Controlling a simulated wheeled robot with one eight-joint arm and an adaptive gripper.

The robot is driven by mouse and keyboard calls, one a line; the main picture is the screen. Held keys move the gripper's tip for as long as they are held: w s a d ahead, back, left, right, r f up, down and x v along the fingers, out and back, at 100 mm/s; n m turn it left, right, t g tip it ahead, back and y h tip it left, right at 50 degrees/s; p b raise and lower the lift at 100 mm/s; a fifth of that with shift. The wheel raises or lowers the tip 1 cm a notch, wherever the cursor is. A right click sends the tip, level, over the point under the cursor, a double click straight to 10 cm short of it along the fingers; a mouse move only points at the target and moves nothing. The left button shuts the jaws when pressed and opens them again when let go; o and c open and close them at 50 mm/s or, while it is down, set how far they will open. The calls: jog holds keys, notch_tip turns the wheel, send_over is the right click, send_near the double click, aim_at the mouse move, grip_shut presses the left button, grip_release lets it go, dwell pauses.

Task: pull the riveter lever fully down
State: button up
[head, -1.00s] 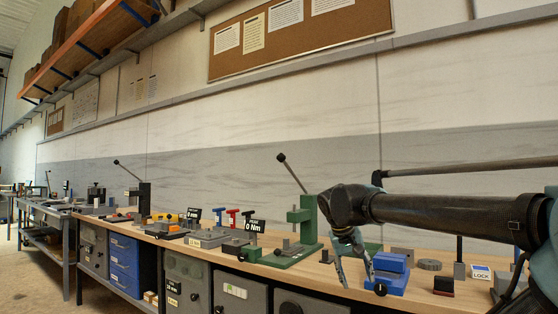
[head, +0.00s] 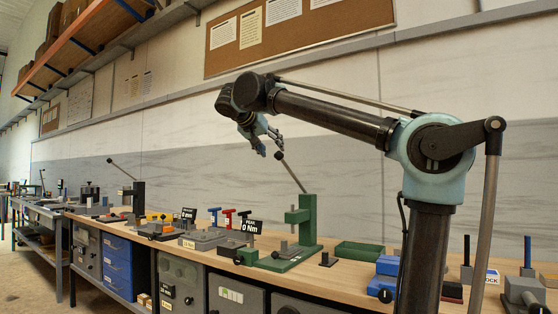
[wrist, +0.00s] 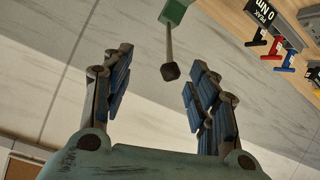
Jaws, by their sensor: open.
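The green riveter (head: 306,222) stands on the bench, with its thin lever (head: 292,175) slanting up and to the left to a dark knob (head: 279,155). In the wrist view the lever (wrist: 169,42) comes down from the green body (wrist: 174,11), and its knob (wrist: 170,71) shows between the two fingers. My gripper (head: 270,147) is open and empty, in the air right by the knob; it also shows spread in the wrist view (wrist: 158,75). I cannot tell whether a finger touches the knob.
A green tray (head: 360,250) and a blue block (head: 388,266) lie right of the riveter. A black display reading 0 Nm (head: 251,226) and red and blue T-handles (head: 228,216) stand to its left. A similar dark lever device (head: 138,196) stands farther left.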

jog(key=t, duration=0.1)
send_near(276, 153)
jog(key=x, duration=1.2)
jog(key=shift+d, duration=0.15)
jog(key=shift+s+f, duration=0.1)
jog(key=shift+f, duration=0.05)
grip_shut()
